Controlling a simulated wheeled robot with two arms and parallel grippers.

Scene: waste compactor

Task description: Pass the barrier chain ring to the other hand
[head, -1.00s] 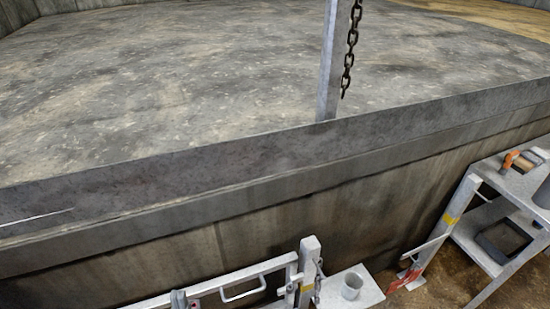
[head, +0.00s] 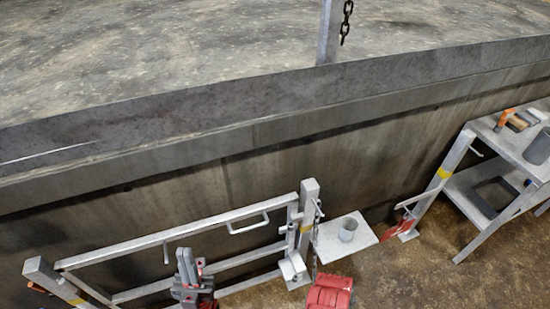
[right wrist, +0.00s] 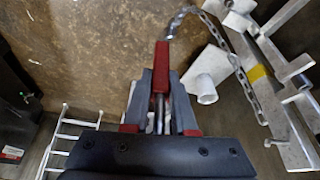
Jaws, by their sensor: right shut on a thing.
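The barrier chain (right wrist: 241,78) is a grey metal chain fixed near the post in the right wrist view. It curves over to the tips of my right gripper (right wrist: 161,60), which is shut on its end ring. The ring is mostly hidden at the fingertips. In the head view the chain (head: 315,240) hangs beside the gate's right post, and a red part of my right arm shows at its lower end, at the bottom edge. My left gripper (head: 186,265) points up in front of the gate, apart from the chain. Its fingers look close together, but their gap is unclear.
A grey barrier gate (head: 165,235) stands before the concrete wall. A small shelf (head: 335,247) by its right post (head: 307,215) bears a grey cup (head: 347,230). A metal bench (head: 525,170) with tools stands at right. Another chain (head: 346,20) hangs beyond the wall.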

